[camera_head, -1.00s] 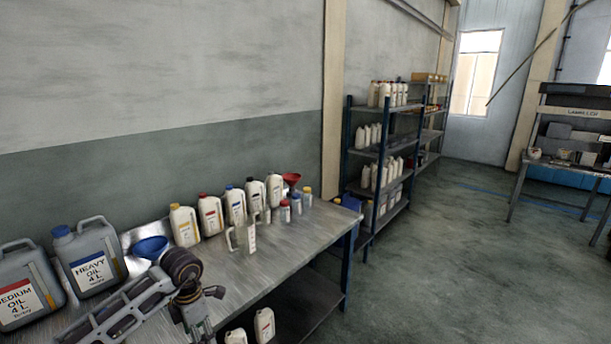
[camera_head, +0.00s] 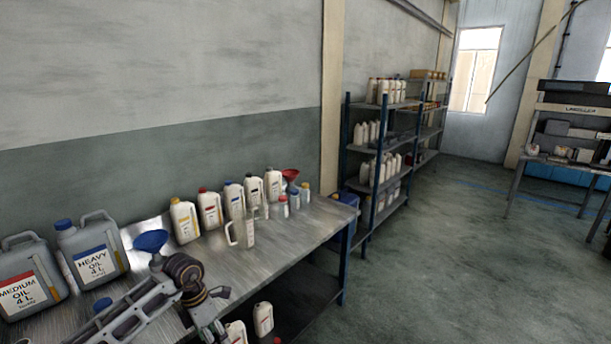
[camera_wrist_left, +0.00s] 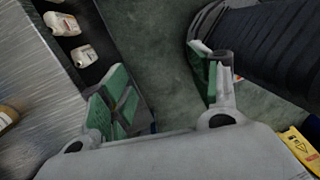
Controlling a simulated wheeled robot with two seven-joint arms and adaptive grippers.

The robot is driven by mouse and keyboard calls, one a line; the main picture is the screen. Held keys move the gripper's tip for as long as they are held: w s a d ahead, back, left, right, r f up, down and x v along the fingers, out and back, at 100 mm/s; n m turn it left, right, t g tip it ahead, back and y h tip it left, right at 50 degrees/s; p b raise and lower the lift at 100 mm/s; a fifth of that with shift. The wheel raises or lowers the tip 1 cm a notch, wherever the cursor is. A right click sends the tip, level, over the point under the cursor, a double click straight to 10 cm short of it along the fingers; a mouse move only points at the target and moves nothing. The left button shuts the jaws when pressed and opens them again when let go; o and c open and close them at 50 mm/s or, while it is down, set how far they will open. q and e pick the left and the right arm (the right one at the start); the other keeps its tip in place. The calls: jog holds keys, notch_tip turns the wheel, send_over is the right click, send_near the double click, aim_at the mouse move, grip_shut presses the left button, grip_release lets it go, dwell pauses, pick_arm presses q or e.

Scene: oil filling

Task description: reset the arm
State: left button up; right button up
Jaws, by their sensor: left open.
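My left arm reaches in from the lower left in the head view, in front of the workbench (camera_head: 290,245), with its wrist bent down over the bench's front edge. In the left wrist view my left gripper (camera_wrist_left: 165,95) has its green-padded fingers spread wide apart. Nothing is between them, only the dark floor below. In the head view the fingertips are cut off or hidden at the bottom edge. My right gripper is in neither view.
Grey heavy oil (camera_head: 93,252) and medium oil (camera_head: 30,285) cans, a blue funnel (camera_head: 150,241), a clear jug (camera_head: 248,232) and several white bottles stand on the bench. White bottles stand below it. A shelf rack (camera_head: 375,185) is behind. The floor at right is clear.

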pick_arm(q)
jog(key=w+d+f+n+t+h, duration=0.3)
jog(key=d+f+n+t+h, duration=0.1)
jog(key=d+f+n+h, duration=0.7)
jog(key=s+a+f+n+t+y, duration=0.1)
jog(key=a+f+n+t+y, duration=0.25)
jog(key=f+n, duration=0.55)
jog(key=s+a+f+n+t+y, duration=0.15)
jog(key=a+f+n+t, duration=0.25)
jog(key=f+n, duration=0.55)
jog(key=s+a+f+n+g+y, duration=0.2)
jog(key=s+a+f+n+y, duration=0.15)
jog(key=s+f, duration=0.65)
jog(key=s+a+f+n+g+y, duration=0.2)
jog(key=s+a+f+n+y, duration=0.15)
jog(key=s+f, duration=0.65)
jog(key=s+d+f+n+g, duration=0.1)
jog(key=s+f+n+g, duration=0.2)
jog(key=s, duration=1)
jog(key=s+f+n+g+y, duration=0.1)
jog(key=s+f+n+g, duration=0.2)
jog(key=s, duration=1)
notch_tip(320, 180, down, 2)
jog(key=shift+d+f, duration=0.25)
jog(key=shift+d, duration=0.1)
